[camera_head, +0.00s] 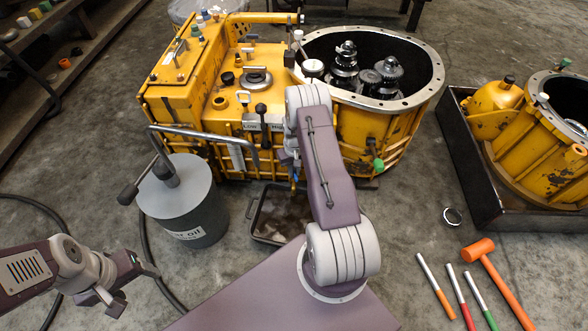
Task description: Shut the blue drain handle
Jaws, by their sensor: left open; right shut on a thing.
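The yellow transmission housing (220,150) stands on the floor, its open round end at the right. My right arm reaches forward across the middle to the housing's lower front. My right gripper (292,172) is there, shut on what appears to be the blue drain handle (294,185). My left gripper (108,298) is open and empty at the lower left, well away from the housing.
A drain pan (262,238) lies below the housing front. A grey oil drum (190,215) stands left of it. An orange mallet (500,285) and several coloured-handled tools lie at lower right. A black tray (470,190) holds another housing.

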